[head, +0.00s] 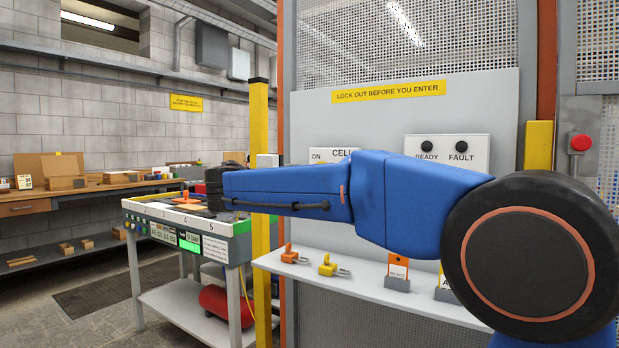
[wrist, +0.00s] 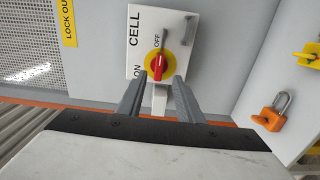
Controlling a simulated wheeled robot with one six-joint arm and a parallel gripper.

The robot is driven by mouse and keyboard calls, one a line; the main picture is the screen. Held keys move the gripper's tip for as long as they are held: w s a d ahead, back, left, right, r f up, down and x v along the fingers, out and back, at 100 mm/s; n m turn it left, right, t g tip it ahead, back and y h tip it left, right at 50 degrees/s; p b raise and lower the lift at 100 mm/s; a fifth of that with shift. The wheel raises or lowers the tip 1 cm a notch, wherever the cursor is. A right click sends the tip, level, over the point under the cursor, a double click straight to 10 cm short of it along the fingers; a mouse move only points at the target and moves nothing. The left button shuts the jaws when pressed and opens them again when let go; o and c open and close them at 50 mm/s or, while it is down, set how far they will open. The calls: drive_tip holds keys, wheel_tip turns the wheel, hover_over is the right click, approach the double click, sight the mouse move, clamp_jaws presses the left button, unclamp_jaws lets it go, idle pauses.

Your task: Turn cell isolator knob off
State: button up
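The cell isolator knob (wrist: 157,66) is a red handle on a yellow disc, on a white plate (wrist: 177,68) marked CELL, ON and OFF. In the wrist view its handle runs roughly up and down the picture, with OFF above it and ON to its left. My gripper (wrist: 163,80) is open. Its two grey fingers stand apart, with their tips at either side of the knob's lower end; I cannot tell whether they touch it. In the head view my blue arm hides the knob and gripper, and only the top of the CELL plate (head: 328,155) shows.
An orange padlock (head: 289,256) and a yellow padlock (head: 329,266) lie on the shelf (head: 370,288) below the panel. Tags stand farther right on it. A READY/FAULT box (head: 448,149) is on the panel. A yellow post (head: 260,200) and a cart (head: 185,232) stand left.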

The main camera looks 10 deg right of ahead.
drive_tip(key=v, duration=0.8)
drive_tip(key=shift+s, duration=0.1)
